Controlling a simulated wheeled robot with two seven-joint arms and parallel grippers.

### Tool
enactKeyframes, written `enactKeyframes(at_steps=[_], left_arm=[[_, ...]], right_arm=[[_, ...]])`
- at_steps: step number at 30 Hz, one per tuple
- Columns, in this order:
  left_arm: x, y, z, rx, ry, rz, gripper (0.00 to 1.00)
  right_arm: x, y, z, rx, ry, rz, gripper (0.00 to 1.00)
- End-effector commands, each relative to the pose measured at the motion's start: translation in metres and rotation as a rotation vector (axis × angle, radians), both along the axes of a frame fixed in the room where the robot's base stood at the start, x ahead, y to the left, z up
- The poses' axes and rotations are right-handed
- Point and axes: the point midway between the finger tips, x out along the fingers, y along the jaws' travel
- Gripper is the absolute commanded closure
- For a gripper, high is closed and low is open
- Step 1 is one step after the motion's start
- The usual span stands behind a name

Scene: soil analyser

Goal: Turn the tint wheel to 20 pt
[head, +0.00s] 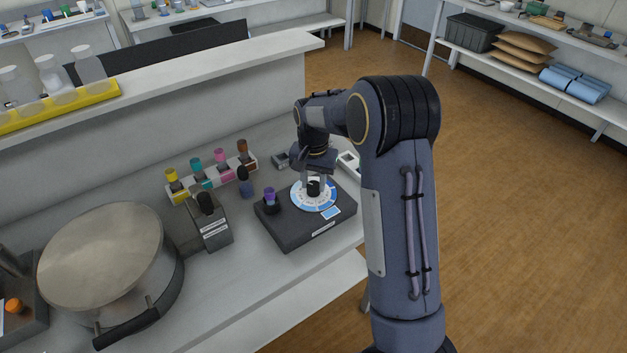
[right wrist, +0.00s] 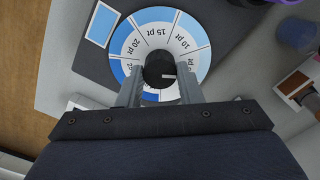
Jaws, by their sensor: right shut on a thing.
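The tint wheel (head: 328,203) is a round dial with white and blue sectors on a dark grey box (head: 290,237). In the right wrist view the tint wheel (right wrist: 150,22) shows 20 pt at upper left, 15 pt at top and 10 pt at upper right. Its black centre knob (right wrist: 158,66) has a white mark pointing right, towards a partly hidden sector below 10 pt. My right gripper (head: 314,184) points down over the wheel, its fingers shut on the knob from both sides. The wheel's lower part is hidden by the gripper. My left gripper is out of view.
A purple-topped piece (head: 270,197) stands on the box, left of the wheel. A rack of coloured bottles (head: 210,178), a small grey device (head: 211,230) and a large round metal-lidded pan (head: 105,255) stand further left. A raised shelf (head: 215,68) runs behind the bench.

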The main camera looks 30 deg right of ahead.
Motion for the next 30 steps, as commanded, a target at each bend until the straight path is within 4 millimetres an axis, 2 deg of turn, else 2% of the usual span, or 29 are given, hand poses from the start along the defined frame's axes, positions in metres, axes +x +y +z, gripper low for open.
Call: enactKeyframes(at_steps=[6, 7, 12, 22, 30], left_arm=[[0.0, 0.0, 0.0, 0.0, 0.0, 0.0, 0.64], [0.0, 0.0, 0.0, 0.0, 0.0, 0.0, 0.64], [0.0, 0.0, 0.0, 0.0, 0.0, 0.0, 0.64], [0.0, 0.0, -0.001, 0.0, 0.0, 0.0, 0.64], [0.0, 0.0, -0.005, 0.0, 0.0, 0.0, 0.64]], right_arm=[[0.001, -0.001, 0.001, -0.002, -0.006, 0.001, 0.91], [0.001, -0.001, 0.001, -0.002, -0.006, 0.001, 0.65], [0.001, 0.0, 0.001, -0.001, -0.004, 0.001, 0.46], [0.001, 0.0, 0.005, 0.0, -0.003, 0.002, 0.46], [0.001, 0.0, 0.049, -0.002, -0.007, 0.003, 0.46]])
